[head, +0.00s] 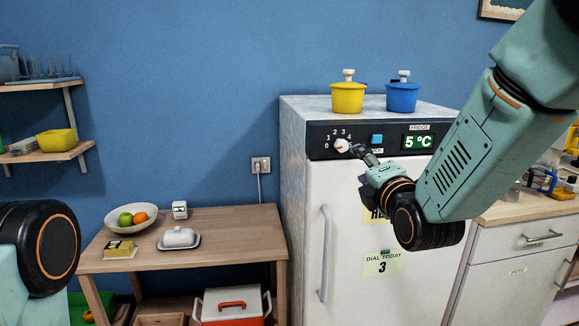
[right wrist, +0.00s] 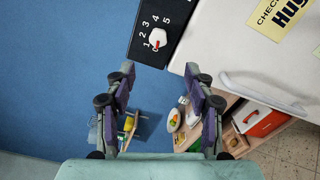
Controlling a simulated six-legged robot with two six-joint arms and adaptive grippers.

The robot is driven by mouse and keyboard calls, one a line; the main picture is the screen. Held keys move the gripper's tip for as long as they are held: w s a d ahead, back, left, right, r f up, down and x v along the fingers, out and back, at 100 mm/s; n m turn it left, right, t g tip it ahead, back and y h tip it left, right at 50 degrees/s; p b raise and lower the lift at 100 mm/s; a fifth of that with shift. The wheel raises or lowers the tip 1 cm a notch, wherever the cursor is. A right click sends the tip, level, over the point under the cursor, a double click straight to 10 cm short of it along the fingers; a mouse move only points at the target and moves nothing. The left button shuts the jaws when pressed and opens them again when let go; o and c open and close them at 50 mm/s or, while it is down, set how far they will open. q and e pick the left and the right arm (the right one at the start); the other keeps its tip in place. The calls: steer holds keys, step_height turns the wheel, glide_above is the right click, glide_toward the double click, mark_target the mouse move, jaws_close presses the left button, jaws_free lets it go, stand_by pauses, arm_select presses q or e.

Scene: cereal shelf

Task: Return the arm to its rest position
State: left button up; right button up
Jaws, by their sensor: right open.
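My right arm reaches in from the upper right in the head view. Its gripper (head: 362,153) is just right of the white dial knob (head: 342,145) on the fridge's dark control panel (head: 318,133). In the right wrist view the gripper (right wrist: 160,78) is open and empty, its two fingers spread apart. The dial knob (right wrist: 157,37) lies beyond the fingertips, not between them.
The white fridge (head: 300,180) carries a yellow pot (head: 347,97), a blue pot (head: 402,97) and a green display (head: 418,142) reading 5 °C. A note (head: 382,263) says "DIAL TODAY 3". A wooden table (head: 235,235) stands left; a counter (head: 525,208) stands right.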

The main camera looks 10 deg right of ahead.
steer(key=s+f+m+g+b, duration=0.1)
steer(key=s+f+m+g, duration=0.25)
steer(key=f+m, duration=0.4)
steer(key=s+f+m+g, duration=0.2)
steer(key=s+f+m, duration=0.3)
steer(key=f, duration=0.6)
steer(key=s+f+m+g+b, duration=0.1)
steer(key=s+f+m+g, duration=0.2)
steer(key=s+f+m, duration=0.45)
steer(key=s+f+m+g+b, duration=0.1)
steer(key=s+f+g, duration=0.3)
steer(key=s+f, duration=0.8)
steer(key=s+f+m+g+b, duration=0.1)
steer(key=s+f+g+b, duration=0.2)
steer(key=s+f, duration=0.9)
steer(key=s+g, duration=0.2)
steer(key=s, duration=0.2)
steer(key=shift+s+d+f+m+h, duration=0.2)
steer(key=shift+s+d+m+h, duration=0.1)
steer(key=shift+s+m, duration=0.1)
steer(key=shift+w+g, duration=0.1)
steer(key=shift+g, duration=0.15)
steer(key=shift+c, duration=0.3)
